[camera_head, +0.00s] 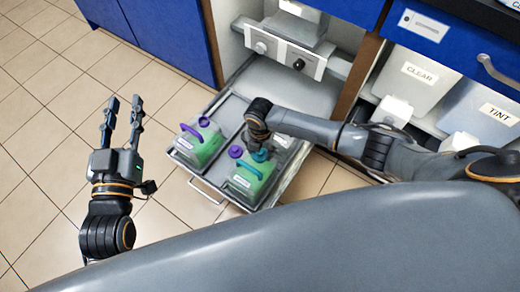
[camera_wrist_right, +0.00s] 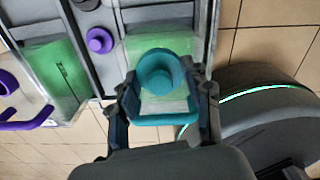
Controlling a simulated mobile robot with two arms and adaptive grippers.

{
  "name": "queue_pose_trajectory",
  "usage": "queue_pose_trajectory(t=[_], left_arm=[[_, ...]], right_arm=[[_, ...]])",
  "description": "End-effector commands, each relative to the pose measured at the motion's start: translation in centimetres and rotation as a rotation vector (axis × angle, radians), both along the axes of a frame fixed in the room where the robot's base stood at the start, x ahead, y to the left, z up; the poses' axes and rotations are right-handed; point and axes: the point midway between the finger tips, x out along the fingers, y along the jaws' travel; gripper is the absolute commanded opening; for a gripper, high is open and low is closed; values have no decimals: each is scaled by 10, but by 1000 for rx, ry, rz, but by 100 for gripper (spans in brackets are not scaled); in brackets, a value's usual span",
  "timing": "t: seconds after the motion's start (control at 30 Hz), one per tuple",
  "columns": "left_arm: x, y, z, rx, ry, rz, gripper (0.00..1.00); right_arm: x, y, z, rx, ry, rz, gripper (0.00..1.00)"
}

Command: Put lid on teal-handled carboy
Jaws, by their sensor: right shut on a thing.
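The teal-handled carboy (camera_head: 241,190), a green-filled clear container, stands in the right part of a pulled-out tray. Its teal handle (camera_wrist_right: 163,120) shows in the wrist view. My right gripper (camera_head: 259,143) points down above this carboy, shut on the teal lid (camera_wrist_right: 160,72). The round lid with its raised knob sits between the fingers, over the carboy's top; it also shows in the head view (camera_head: 261,156). The lid hides the mouth, so I cannot tell whether it touches the neck. My left gripper (camera_head: 122,104) is open and empty above the floor at the left.
A purple-handled carboy (camera_head: 205,147) stands in the tray's left part. A purple lid (camera_head: 235,151) lies between the carboys. The grey tray (camera_head: 222,109) extends from a cabinet with a valve panel above. Bins marked CLEAR (camera_head: 418,78) and TINT (camera_head: 490,105) stand right. The left floor is free.

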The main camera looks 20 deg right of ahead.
Motion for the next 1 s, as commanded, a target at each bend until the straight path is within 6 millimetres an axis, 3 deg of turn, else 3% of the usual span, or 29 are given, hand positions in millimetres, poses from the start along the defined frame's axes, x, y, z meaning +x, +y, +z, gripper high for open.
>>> queue_pose_trajectory(t=[0.1, 0.13, 0.27, 0.5, 0.6, 0.63, 1.0], left_arm=[[0, 0, 0, 0, 0, 0, 32], [0, 0, 0, 0, 0, 0, 32], [0, 0, 0, 0, 0, 0, 32], [0, 0, 0, -1, -3, 0, 32], [0, 0, 0, -1, -3, 0, 32], [0, 0, 0, -1, -3, 0, 32], [0, 0, -4, 5, 12, -1, 32]], right_arm=[[0, 0, 0, 0, 0, 0, 33], [0, 0, 0, 0, 0, 0, 51], [0, 0, 0, 0, 0, 0, 76], [0, 0, 0, 0, 0, 0, 76], [0, 0, 0, 0, 0, 0, 96], [0, 0, 0, 0, 0, 0, 98], [0, 0, 1, 0, 0, 0, 98]])
